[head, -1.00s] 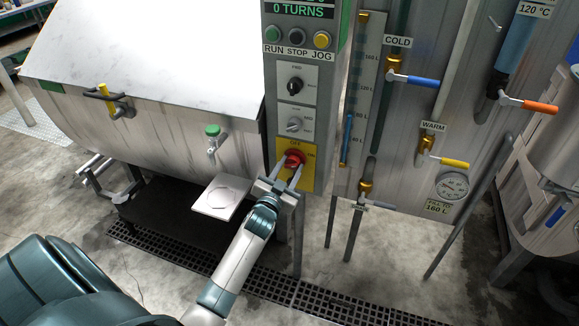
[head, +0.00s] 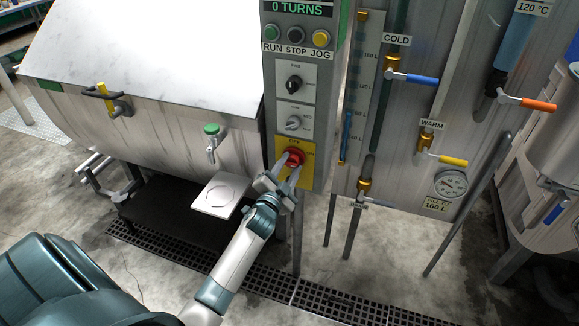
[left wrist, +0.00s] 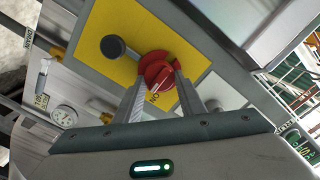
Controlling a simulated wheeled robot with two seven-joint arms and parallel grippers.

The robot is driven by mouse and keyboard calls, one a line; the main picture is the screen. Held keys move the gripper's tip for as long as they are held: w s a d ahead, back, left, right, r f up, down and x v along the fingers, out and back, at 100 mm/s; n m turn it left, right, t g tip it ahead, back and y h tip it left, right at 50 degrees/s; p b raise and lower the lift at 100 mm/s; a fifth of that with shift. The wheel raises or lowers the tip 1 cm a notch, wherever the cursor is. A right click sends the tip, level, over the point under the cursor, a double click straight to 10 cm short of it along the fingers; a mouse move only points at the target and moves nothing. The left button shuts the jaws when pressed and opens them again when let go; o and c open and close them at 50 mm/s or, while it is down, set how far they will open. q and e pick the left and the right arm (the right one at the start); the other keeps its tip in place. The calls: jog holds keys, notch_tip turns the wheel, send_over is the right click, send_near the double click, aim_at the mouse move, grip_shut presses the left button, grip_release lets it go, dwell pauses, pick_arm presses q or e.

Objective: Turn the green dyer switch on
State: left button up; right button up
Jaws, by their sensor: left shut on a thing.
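The dyer's switch is a red rotary knob (head: 293,157) on a yellow plate (head: 308,178) low on the grey control panel. It also shows in the left wrist view as a red knob (left wrist: 157,70) on the yellow plate (left wrist: 190,60), with an "ON" label beside it. My left gripper (head: 287,168) reaches it from below, with one finger on each side, shut on the knob. The fingers also flank it in the left wrist view (left wrist: 160,84). The fingers hide part of the knob and plate. My right gripper is not in view.
Selector knobs (head: 294,84) and the run, stop and jog buttons (head: 297,37) sit above on the panel. A drum (head: 160,125) with a green-topped tap (head: 211,135) and a small plate (head: 221,195) are left. Valves with blue (head: 421,79) and yellow (head: 453,160) handles are right.

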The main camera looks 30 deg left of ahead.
pick_arm(q)
jog(key=o, duration=1)
jog(key=shift+o, duration=0.2)
jog(key=shift+s, duration=0.15)
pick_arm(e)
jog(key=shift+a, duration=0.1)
pick_arm(q)
jog(key=shift+s+d+f, duration=0.1)
jog(key=shift+s+d, duration=0.1)
jog(key=shift+s, duration=0.4)
jog(key=b+v, duration=0.3)
jog(key=v, duration=1.3)
jog(key=shift+b, duration=0.35)
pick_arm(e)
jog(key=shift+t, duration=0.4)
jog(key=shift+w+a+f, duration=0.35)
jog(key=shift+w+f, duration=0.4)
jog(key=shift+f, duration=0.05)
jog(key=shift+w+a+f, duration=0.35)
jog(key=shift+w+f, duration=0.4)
pick_arm(q)
jog(key=shift+d, duration=0.1)
